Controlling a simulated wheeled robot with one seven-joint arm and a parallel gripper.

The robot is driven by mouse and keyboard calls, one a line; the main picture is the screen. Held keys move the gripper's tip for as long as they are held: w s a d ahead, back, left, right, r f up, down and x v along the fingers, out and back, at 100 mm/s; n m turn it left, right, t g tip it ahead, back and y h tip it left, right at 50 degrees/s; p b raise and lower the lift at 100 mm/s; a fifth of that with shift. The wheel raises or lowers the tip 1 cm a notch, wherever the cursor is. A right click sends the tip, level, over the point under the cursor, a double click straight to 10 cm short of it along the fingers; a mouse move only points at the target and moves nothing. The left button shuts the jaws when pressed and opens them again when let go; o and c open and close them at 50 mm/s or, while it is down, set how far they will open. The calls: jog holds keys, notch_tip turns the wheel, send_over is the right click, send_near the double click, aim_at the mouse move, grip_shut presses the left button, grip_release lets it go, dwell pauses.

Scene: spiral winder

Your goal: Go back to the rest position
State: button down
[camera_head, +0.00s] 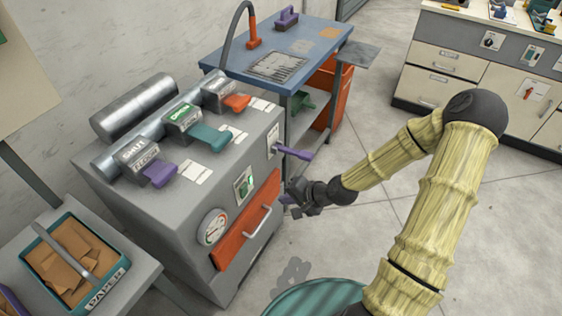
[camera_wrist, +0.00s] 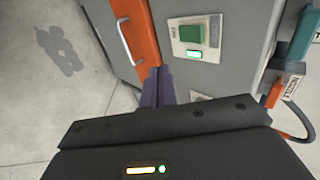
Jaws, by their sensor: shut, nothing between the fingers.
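My gripper (camera_head: 287,200) is shut and empty in the head view, in front of the right part of the grey machine (camera_head: 120,205). In the wrist view its two dark purple fingers (camera_wrist: 158,88) lie together, pointing at the machine's front near the orange drawer panel. My bamboo-like arm is bent, with its elbow raised at the right. The wrist view also shows the machine's green button plate (camera_wrist: 194,36) ahead and to the right of the fingers. I cannot tell whether the fingers touch the machine.
The machine's top carries purple, teal (camera_head: 211,137) and orange levers, and a purple lever (camera_head: 294,152) sticks out on its right side. A blue workbench (camera_head: 310,45) stands behind. A paper tray (camera_head: 118,273) sits at the lower left. Drawers (camera_head: 447,58) stand at the back right. Floor between is open.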

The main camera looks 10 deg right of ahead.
jog(key=s+d+r+n+g+h, duration=0.1)
jog(key=s+d+r+n+h, duration=0.25)
jog(key=s+r, duration=0.35)
jog(key=s+d+r+n+g+h, duration=0.25)
jog(key=s+r+n+h, duration=0.2)
jog(key=r, duration=0.45)
notch_tip(320, 180, up, 17)
jog(key=p, duration=1.7)
jog(key=shift+s+d+m+y, duration=0.25)
jog(key=shift+m+y, duration=0.05)
